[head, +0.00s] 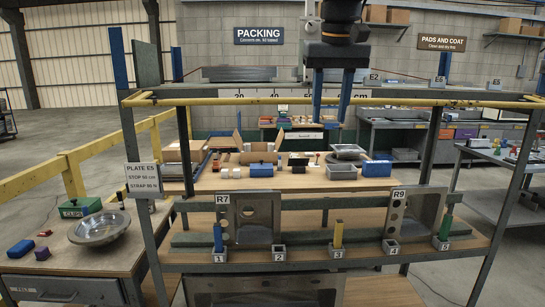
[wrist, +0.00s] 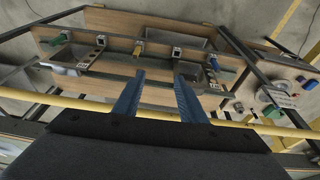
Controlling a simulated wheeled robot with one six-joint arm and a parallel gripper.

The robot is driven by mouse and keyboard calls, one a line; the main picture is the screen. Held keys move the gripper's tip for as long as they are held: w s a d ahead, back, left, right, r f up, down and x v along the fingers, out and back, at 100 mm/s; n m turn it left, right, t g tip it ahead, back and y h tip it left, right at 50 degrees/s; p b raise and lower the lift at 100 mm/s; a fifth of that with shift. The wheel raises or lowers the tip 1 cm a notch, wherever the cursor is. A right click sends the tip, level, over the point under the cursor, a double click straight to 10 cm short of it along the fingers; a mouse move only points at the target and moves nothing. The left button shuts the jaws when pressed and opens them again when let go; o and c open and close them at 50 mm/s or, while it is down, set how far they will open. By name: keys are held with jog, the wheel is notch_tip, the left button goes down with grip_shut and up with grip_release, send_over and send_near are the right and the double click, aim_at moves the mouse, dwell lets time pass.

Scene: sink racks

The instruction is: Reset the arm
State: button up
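My gripper (head: 331,108) hangs at the top of the head view, pointing down, in front of the rack's upper part. Its two blue fingers are apart with nothing between them. In the wrist view, my gripper (wrist: 158,92) also shows both blue fingers spread and empty, above the yellow rail (wrist: 75,103). The rack (head: 437,150) has dark posts and a yellow top rail with a centimetre scale. A steel sink plate stands at R7 (head: 253,218) and another at R9 (head: 422,212) on the lower shelf.
Blue (head: 218,238), yellow (head: 338,234) and green (head: 445,228) blocks stand in small numbered holders. A left side table carries a round steel basin (head: 100,228) and a green box (head: 80,207). Behind the rack, a bench holds cartons and a blue block (head: 376,168).

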jog(key=s+d+f+b, duration=0.15)
jog(key=s+f, duration=0.25)
jog(key=f, duration=0.7)
jog(key=s+d+f+g+b, duration=0.1)
jog(key=s+d+f, duration=0.15)
jog(key=f, duration=0.85)
jog(key=s+d+f+b, duration=0.1)
jog(key=s+f, duration=0.3)
jog(key=f, duration=0.8)
jog(key=s+d+f+b, duration=0.1)
jog(key=s+f, duration=0.7)
jog(key=s, duration=0.1)
jog(key=shift+d+f+m+g+b, duration=0.2)
jog(key=shift+d+m+g+b, duration=0.1)
jog(key=shift+g, duration=0.1)
jog(key=shift+w, duration=0.1)
